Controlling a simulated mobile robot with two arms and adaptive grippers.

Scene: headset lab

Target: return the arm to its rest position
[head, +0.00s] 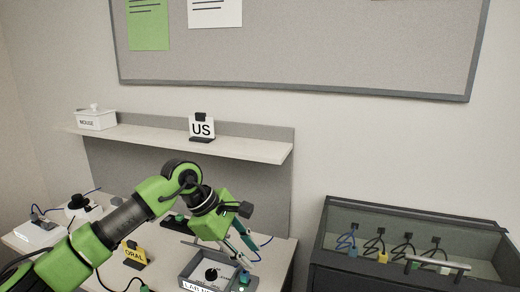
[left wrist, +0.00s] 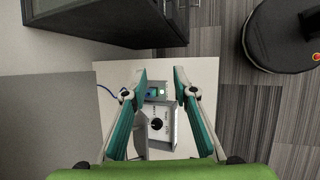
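My left arm, green and black, comes in from the lower left of the head view and bends down over the table. My left gripper (head: 247,243) has its teal fingers over the right part of the table. In the left wrist view, my left gripper (left wrist: 160,78) has its two fingers spread apart with nothing between the tips. Below it is a grey lab box (head: 197,275) with a black dial; the box also shows in the left wrist view (left wrist: 157,143). Whether the fingers touch the box is unclear. My right gripper is not in view.
The white table (head: 285,250) also holds a yellow ORAL sign (head: 134,254). A dark glass-topped cabinet (head: 345,275) with hanging cables stands right, across a gap.

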